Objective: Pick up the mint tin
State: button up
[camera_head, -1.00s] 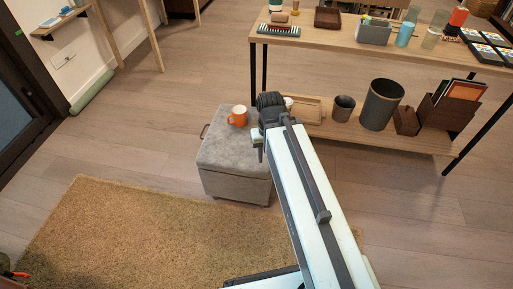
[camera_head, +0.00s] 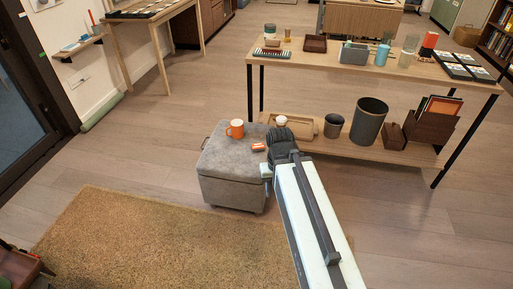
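A small reddish-orange box-like thing (camera_head: 258,147), which may be the mint tin, lies on top of the grey ottoman (camera_head: 226,162) near its right edge. An orange mug (camera_head: 236,128) stands behind it and to the left. My gripper (camera_head: 267,171) is at the right side of the ottoman, close to the reddish thing and apart from it in the picture. The dark wrist and pale arm hide much of the gripper, so its fingers cannot be made out. A small round white-topped thing (camera_head: 282,120) shows just behind my wrist.
A wooden shelf table (camera_head: 345,66) stands behind, with a dark bin (camera_head: 369,120), a smaller pot (camera_head: 333,125) and a tray on its lower shelf. A tan shag rug (camera_head: 140,235) lies in front. The floor left of the ottoman is clear.

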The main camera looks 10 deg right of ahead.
aim_at(260, 146)
jog(key=z, duration=0.1)
jog(key=i, duration=0.9)
jog(key=u, duration=0.3)
jog(key=k, duration=1.1)
jog(key=u, duration=0.5)
jog(key=i, duration=1.05)
jog(key=u, duration=0.45)
jog(key=i, duration=0.8)
jog(key=u, duration=0.85)
jog(key=k, duration=0.85)
jog(key=u, duration=0.1)
